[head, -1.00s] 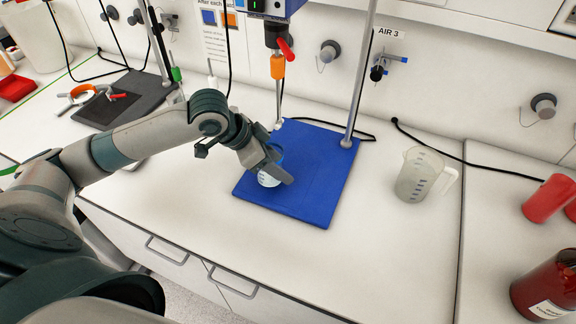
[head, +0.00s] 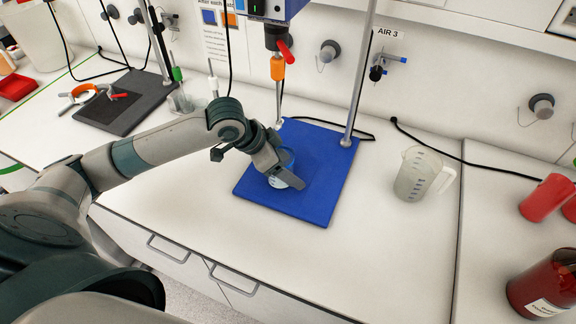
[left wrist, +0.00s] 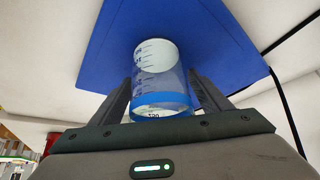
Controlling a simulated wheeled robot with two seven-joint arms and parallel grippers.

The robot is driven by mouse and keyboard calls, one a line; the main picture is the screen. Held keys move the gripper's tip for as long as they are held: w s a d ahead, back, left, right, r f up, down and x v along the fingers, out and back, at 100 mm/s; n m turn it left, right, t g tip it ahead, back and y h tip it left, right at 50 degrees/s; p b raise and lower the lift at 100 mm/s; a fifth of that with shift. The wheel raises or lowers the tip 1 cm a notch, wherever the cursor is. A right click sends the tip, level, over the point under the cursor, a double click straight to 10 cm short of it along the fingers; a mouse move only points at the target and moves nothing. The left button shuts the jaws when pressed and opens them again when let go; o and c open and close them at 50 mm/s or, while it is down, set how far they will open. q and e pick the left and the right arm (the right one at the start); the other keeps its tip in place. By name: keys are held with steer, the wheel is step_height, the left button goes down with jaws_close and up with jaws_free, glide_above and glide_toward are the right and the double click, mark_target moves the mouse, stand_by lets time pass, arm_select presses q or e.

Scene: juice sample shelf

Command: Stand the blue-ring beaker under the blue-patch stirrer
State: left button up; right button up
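The clear beaker with a blue ring (head: 279,182) is over the blue base plate (head: 312,205) of the stirrer stand, upright. My left gripper (head: 282,172) is shut on it, one finger on each side. In the left wrist view the beaker (left wrist: 160,75) sits between the fingers, with its blue ring near the palm. I cannot tell whether its bottom touches the plate. The stirrer (head: 276,10), with a blue body, red lever and orange collar (head: 278,68), hangs above the plate, its shaft just behind the beaker. My right gripper is not in view.
A clear jug (head: 418,174) stands right of the plate. Red containers (head: 546,198) and a dark red bottle (head: 545,288) are at far right. Another stand with a dark base (head: 125,103) is at left. The stand's rod (head: 358,85) rises at the plate's back right.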

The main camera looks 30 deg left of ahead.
arm_select(q)
steer(key=shift+r, duration=0.15)
steer(key=shift+s+a+r, duration=0.15)
steer(key=shift+a+r, duration=0.05)
steer(key=shift+r, duration=0.2)
steer(key=b+v, duration=0.2)
steer(key=v, duration=0.9)
steer(key=shift+r, duration=0.15)
